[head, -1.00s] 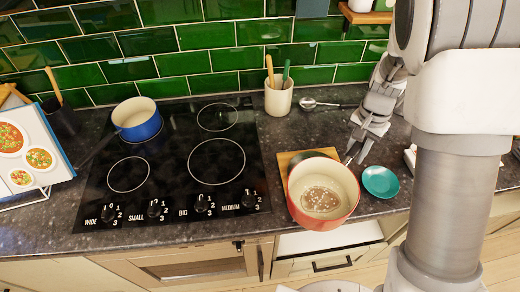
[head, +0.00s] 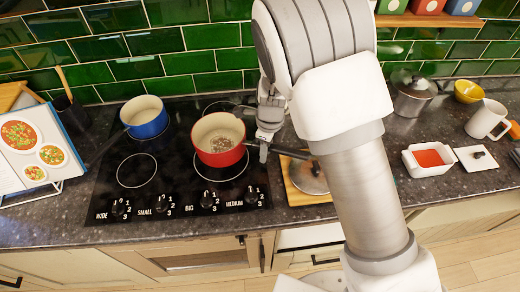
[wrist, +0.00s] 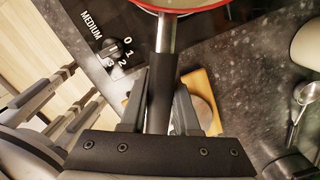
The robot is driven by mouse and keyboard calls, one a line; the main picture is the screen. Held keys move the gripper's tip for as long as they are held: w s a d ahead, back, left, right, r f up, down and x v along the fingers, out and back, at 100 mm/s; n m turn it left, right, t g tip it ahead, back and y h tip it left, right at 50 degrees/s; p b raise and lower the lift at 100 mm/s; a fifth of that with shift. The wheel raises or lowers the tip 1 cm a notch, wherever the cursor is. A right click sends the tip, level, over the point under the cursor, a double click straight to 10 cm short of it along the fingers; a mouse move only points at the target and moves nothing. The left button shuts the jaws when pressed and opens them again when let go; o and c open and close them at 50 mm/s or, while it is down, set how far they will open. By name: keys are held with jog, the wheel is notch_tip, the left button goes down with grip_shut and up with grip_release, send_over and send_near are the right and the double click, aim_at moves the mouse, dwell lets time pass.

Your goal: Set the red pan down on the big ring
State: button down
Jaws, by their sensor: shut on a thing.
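The red pan (head: 219,157), cream inside with some brown contents, is upright over the hob's big ring (head: 247,170). Part of the ring shows below and beside the pan; the pan hides the rest. I cannot tell whether the pan's base touches the glass. My gripper (head: 264,149) is at the pan's right side, shut on its black handle. In the wrist view, the fingers of my gripper (wrist: 157,100) sit on either side of the handle (wrist: 161,82), and the red pan's rim (wrist: 200,8) shows at the top.
A blue pan (head: 146,127) stands on the left rear of the hob (head: 105,195). A wooden board (head: 300,195) with a lid (head: 308,178) lies right of the hob, under my arm. A recipe book (head: 35,150) stands at far left. The front left ring (head: 137,184) is bare.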

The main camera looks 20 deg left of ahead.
jog(key=shift+s+a+f+m, duration=0.15)
jog(key=shift+s+a+m, duration=0.3)
jog(key=shift+a, duration=0.3)
jog(key=shift+f+b, duration=2.05)
jog(key=shift+f, duration=1.45)
jog(key=c, duration=0.6)
grip_release()
jog(key=shift+d, duration=0.1)
jog(key=shift+o, duration=0.2)
